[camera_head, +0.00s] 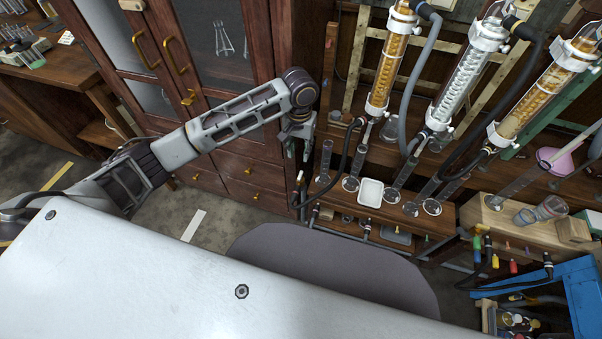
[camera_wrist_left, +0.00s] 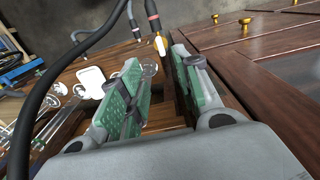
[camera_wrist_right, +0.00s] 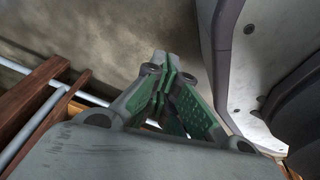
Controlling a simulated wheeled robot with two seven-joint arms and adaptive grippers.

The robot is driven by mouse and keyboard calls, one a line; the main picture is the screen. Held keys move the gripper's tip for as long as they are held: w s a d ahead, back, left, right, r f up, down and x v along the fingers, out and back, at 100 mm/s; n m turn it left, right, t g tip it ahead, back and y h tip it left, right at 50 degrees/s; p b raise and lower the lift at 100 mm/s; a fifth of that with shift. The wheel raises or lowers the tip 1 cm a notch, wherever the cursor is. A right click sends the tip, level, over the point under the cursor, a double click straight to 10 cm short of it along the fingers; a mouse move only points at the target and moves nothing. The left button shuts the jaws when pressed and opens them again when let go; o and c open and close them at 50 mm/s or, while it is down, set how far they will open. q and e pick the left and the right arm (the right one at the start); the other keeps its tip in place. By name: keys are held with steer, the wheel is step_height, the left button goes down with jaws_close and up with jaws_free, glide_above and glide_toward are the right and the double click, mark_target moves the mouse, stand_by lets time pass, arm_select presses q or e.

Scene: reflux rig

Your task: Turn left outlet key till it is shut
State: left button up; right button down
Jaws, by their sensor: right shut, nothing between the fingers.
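The left outlet fitting (camera_head: 300,178) is a small hose-end piece at the left end of the rig bench, just below my left gripper (camera_head: 298,150) in the head view. In the left wrist view a pale and orange piece, which looks like the outlet key (camera_wrist_left: 160,44), sits on a dark hose with a red band. It lies just beyond the fingertips, in line with the gap. My left gripper (camera_wrist_left: 155,80) is open, with nothing between its green pads. The key's exact angle is too small to tell. My right gripper (camera_wrist_right: 165,65) is shut and empty, and out of the head view.
Three condensers (camera_head: 459,75) with looping hoses stand above the bench. Glass cylinders and a white dish (camera_head: 370,192) stand right of my left gripper. A wooden cabinet (camera_head: 222,160) is close on its left. A blue crate (camera_head: 580,290) is at lower right.

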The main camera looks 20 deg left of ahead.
mark_target(300, 175)
arm_select(q)
steer(key=shift+f, duration=0.15)
arm_select(e)
steer(key=shift+s+f, duration=0.1)
